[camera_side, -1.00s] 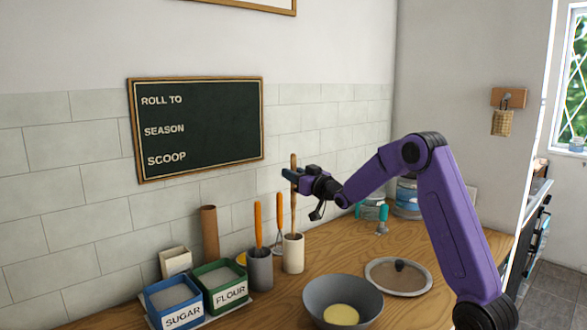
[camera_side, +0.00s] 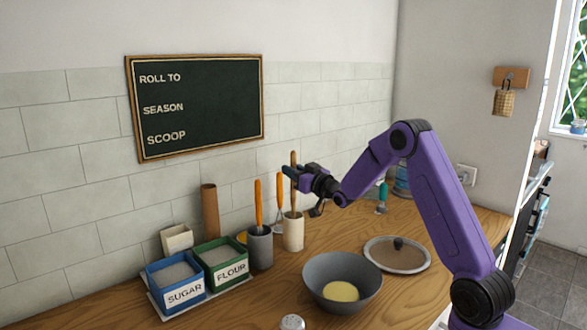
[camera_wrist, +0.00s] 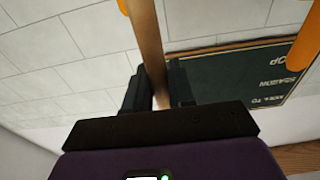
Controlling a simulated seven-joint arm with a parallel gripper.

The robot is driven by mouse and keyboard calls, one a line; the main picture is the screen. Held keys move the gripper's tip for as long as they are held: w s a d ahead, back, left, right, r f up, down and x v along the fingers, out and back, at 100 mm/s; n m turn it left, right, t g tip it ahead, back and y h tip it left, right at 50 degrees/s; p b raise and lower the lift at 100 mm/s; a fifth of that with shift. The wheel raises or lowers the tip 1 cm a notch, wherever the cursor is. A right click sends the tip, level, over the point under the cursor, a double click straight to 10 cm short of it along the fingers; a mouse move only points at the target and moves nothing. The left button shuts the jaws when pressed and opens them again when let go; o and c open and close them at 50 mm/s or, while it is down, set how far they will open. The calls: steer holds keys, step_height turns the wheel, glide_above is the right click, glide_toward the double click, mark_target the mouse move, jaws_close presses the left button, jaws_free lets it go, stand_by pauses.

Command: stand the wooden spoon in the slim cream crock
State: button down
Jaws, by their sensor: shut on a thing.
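The wooden spoon (camera_side: 294,200) is upright, its lower end inside the mouth of the slim cream crock (camera_side: 293,234). Its bowl is hidden, and I cannot tell whether it touches the bottom. My gripper (camera_side: 291,172) is shut on the upper handle, above the crock's rim. In the wrist view, the handle (camera_wrist: 148,45) runs between my two fingers (camera_wrist: 158,90).
A grey crock (camera_side: 260,248) with an orange-handled tool stands just left. An orange-handled whisk (camera_side: 280,205) is behind. The grey bowl (camera_side: 342,284), glass lid (camera_side: 397,256) and shaker (camera_side: 292,322) are in front. Sugar (camera_side: 180,294) and flour (camera_side: 228,272) boxes stand left.

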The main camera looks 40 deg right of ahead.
steer(key=c, duration=0.9)
jaws_free()
steer(key=shift+o, duration=0.2)
steer(key=shift+s, duration=0.15)
steer(key=s+f, duration=0.1)
steer(key=s, duration=1.6)
steer(key=shift+f, duration=0.3)
